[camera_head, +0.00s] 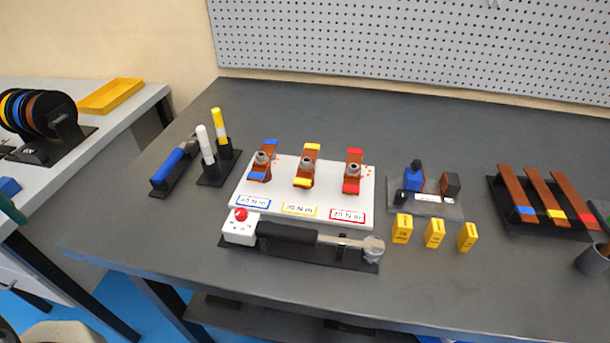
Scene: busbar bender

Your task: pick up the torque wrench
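The torque wrench (330,240) lies on a black base at the front of the dark grey workbench (190,290). Its black handle (286,235) points left and its silver shaft and round head (373,246) point right. A white box with a red knob (240,228) sits at the handle's left end. The wrench appears to rest in low supports, with nothing gripping it. My gripper is not in view.
Just behind the wrench is a white board (335,198) with three copper pieces and torque labels. Several yellow blocks (434,233) stand to its right. A blue-handled tool (175,163) and two upright rods (220,132) are at left. The bench front is clear.

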